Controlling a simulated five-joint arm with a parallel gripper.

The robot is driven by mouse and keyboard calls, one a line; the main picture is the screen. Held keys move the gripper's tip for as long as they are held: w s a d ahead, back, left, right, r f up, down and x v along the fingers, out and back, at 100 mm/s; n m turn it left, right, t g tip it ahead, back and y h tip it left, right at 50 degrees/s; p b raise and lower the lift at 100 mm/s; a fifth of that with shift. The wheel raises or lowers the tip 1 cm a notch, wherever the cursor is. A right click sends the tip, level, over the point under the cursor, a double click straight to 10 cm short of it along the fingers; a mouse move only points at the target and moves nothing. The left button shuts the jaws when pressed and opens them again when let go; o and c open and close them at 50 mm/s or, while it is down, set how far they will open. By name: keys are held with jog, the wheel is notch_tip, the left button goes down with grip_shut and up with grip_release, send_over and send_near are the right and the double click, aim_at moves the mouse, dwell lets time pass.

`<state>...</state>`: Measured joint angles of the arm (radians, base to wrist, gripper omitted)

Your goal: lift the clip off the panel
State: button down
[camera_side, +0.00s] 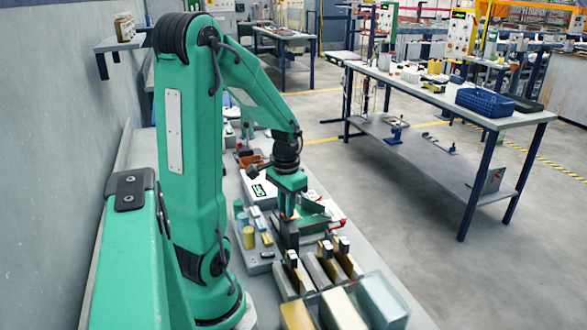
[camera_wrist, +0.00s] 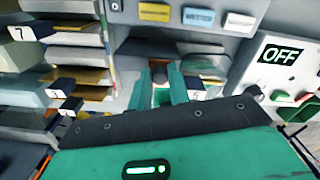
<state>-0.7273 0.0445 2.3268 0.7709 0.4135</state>
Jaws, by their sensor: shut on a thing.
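My gripper (camera_wrist: 161,88) shows in the wrist view with its two green fingers close together. It is shut on a dark clip (camera_wrist: 196,95) with a white label that seems to read 6; the fingers hide part of it. In the side view my gripper (camera_side: 289,212) points down over the bench, above a dark upright piece (camera_side: 287,236). I cannot tell there whether the clip touches its panel. Several panels (camera_side: 315,271) stand in a row in front, with dark clips (camera_side: 325,249) on top. Other numbered clips (camera_wrist: 62,84) show at left in the wrist view.
A white box marked OFF (camera_wrist: 285,55) stands close to the right of my gripper. A strip with yellow, blue and white labels (camera_wrist: 198,17) lies across the top. A separate table (camera_side: 440,95) is far right.

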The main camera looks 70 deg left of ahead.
aim_at(291, 225)
jog(key=shift+d, duration=1.7)
jog(key=c, duration=1.3)
grip_release()
jog(key=shift+r, duration=0.15)
notch_tip(291, 225, up, 8)
jog(key=shift+f, duration=0.2)
jog(key=shift+d, duration=0.1)
